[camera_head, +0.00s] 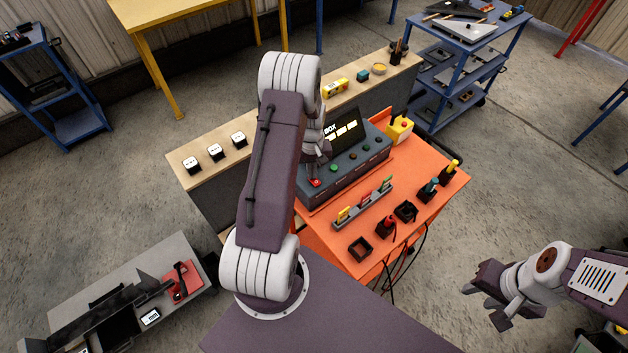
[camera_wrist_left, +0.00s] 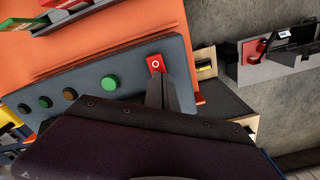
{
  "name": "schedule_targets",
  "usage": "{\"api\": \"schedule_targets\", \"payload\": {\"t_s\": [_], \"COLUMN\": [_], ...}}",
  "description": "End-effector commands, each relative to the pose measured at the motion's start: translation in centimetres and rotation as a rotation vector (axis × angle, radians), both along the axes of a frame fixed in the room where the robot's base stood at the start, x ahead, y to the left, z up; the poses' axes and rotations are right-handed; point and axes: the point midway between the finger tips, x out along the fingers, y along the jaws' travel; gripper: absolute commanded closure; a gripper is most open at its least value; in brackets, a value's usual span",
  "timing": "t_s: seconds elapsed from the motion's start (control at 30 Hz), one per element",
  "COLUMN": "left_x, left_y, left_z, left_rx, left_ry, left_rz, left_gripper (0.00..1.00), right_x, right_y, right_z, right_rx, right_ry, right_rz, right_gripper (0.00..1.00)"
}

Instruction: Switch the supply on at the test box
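The test box (camera_head: 345,172) is a dark grey console with a lit display, standing on the orange worktop. Its sloped front has a row of round green and brown buttons and, at the left end, a red switch (camera_head: 315,183) with a white ring mark. In the left wrist view the red switch (camera_wrist_left: 156,63) is just beyond the fingertips of my left gripper (camera_wrist_left: 162,80). Those fingers look closed together and hold nothing; whether they touch the switch I cannot tell. My left arm hides part of the box in the head view. My right gripper (camera_head: 488,305) is open and empty, off to the right.
The orange worktop (camera_head: 320,232) carries coloured pieces in a grey rack (camera_head: 362,204), small dark holders and a yellow box with a red button (camera_head: 399,129). A wooden ledge (camera_head: 270,118) runs behind. Cables hang from the worktop's front edge.

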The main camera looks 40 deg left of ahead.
Motion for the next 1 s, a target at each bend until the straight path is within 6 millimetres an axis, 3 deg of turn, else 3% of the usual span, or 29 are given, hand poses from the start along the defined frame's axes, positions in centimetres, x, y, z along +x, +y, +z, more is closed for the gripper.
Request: {"api": "schedule_targets", "payload": {"t_s": [0.17, 0.83, 1.0], "left_x": [0.0, 0.0, 0.0], "left_y": [0.0, 0.0, 0.0], "left_z": [0.3, 6.9, 7.0], "left_rx": [-0.001, 0.0, -0.001], "left_ry": [0.001, 0.0, 0.001], "left_rz": [0.0, 0.0, 0.0], "left_gripper": [1.0, 1.0, 1.0], "right_x": [0.0, 0.0, 0.0], "right_y": [0.0, 0.0, 0.0], "right_z": [0.3, 5.7, 5.7], "right_rx": [0.0, 0.0, 0.0], "right_ry": [0.0, 0.0, 0.0], "right_rz": [0.0, 0.0, 0.0], "right_gripper": [0.64, 0.64, 0.64]}}
